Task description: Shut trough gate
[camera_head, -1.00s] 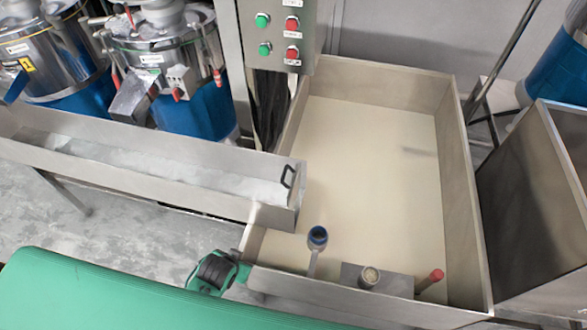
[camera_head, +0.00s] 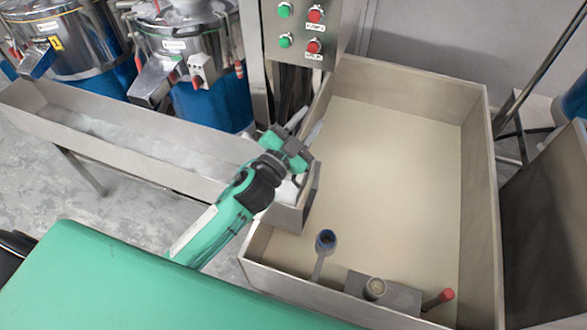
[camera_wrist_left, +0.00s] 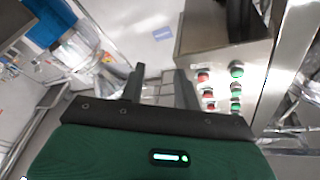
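The metal trough (camera_head: 130,150) runs from the left to the large tank, with whitish material along its bottom. Its gate end (camera_head: 309,198) overhangs the tank's left corner. The dark gate handle is mostly hidden behind my left gripper (camera_head: 306,127). This gripper reaches over the trough's end with its two fingers apart and nothing between them. The wrist view shows the same gripper (camera_wrist_left: 160,80) with its fingers apart and empty. Contact with the gate does not show. My right gripper is not in view.
The large tank (camera_head: 478,200) holds pale material. A control box (camera_head: 300,30) with red and green buttons stands just behind the gripper; it also shows in the wrist view (camera_wrist_left: 222,62). Blue and steel grinders (camera_head: 205,70) stand behind the trough. Several short pipes rise at the tank's front.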

